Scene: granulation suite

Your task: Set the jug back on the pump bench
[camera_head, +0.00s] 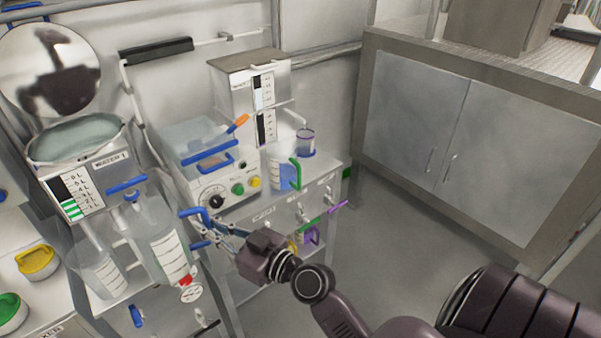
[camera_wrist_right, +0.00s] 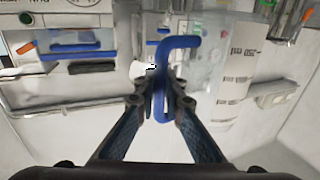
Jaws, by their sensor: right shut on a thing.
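The clear jug (camera_head: 163,238) with dark scale marks and a blue handle is at the left of the head view, roughly upright. My right gripper (camera_head: 203,227) is shut on its blue handle, which also shows between the fingers in the right wrist view (camera_wrist_right: 162,88). The jug's marked wall (camera_wrist_right: 238,68) fills the right side there. The pump bench (camera_head: 327,176) stands right of the held jug. It carries a pump box (camera_head: 222,181) with knobs and a green-handled jug (camera_head: 283,176) of blue liquid. My left gripper is out of view.
A water tank (camera_head: 75,180) stands at left, with another clear vessel (camera_head: 101,268) below it. A small beaker (camera_head: 305,143) stands on the bench's back right. Colored handles (camera_head: 312,235) hang at the bench front. Floor right of the bench is clear before a cabinet (camera_head: 440,130).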

